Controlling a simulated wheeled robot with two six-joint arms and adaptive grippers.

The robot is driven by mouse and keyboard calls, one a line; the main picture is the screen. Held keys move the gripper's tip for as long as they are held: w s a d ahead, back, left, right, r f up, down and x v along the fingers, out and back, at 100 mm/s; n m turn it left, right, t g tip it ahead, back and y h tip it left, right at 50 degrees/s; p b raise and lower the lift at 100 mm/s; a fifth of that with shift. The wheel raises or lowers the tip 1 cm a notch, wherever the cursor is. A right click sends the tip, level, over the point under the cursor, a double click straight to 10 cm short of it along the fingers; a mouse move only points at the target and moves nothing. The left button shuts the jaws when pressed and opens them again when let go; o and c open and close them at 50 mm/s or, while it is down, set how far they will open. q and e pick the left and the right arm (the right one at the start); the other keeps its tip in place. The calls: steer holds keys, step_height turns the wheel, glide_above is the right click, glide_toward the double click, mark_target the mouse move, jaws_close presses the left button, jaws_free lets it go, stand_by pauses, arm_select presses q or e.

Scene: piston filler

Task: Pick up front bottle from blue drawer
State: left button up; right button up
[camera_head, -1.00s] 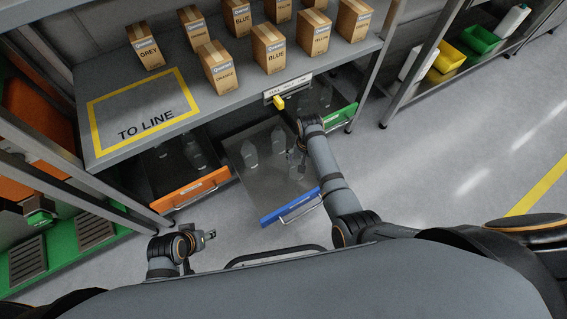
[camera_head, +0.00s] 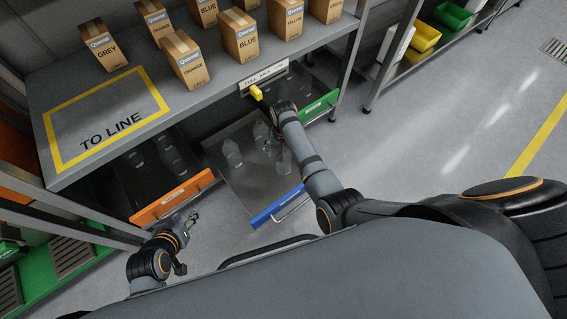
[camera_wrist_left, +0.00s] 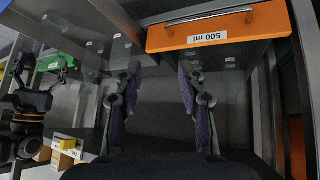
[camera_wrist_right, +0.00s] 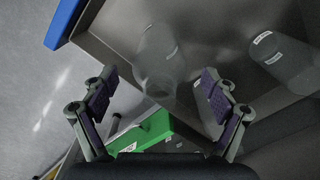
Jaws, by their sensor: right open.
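The blue drawer (camera_head: 277,206) is pulled out under the shelf and holds clear bottles. The front bottle (camera_head: 283,161) stands nearest the blue front panel, beside my right gripper (camera_head: 272,146). In the right wrist view a clear bottle (camera_wrist_right: 160,58) lies ahead between the spread fingers of my right gripper (camera_wrist_right: 158,88), with a visible gap on both sides. Another bottle (camera_wrist_right: 282,62) is to its right. My left gripper (camera_head: 192,217) is open and empty, just in front of the orange drawer (camera_head: 172,197). Its spread fingers (camera_wrist_left: 160,85) show in the left wrist view.
The shelf above carries several cartons (camera_head: 188,62) and a yellow TO LINE square (camera_head: 105,120). A green-fronted drawer (camera_head: 320,104) is right of my right arm. A shelf post (camera_head: 350,60) stands behind it. Open floor (camera_head: 440,140) lies to the right.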

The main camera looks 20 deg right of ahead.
steer(key=shift+f+b, duration=0.45)
steer(key=shift+f, duration=0.25)
arm_select(q)
steer(key=w+a+r+t, duration=0.1)
steer(key=w+r+t, duration=0.8)
steer(key=r, duration=0.5)
arm_select(e)
steer(key=shift+f+b, duration=0.45)
steer(key=shift+f, duration=0.15)
steer(key=shift+f+b, duration=0.45)
steer(key=shift+f, duration=0.25)
steer(key=shift+f+b, duration=0.35)
steer(key=shift+f, duration=0.2)
arm_select(q)
step_height(320, 180, up, 16)
steer(key=w+t, duration=0.2)
steer(key=t, duration=0.4)
steer(key=shift+m, duration=0.3)
arm_select(e)
steer(key=c, duration=1.2)
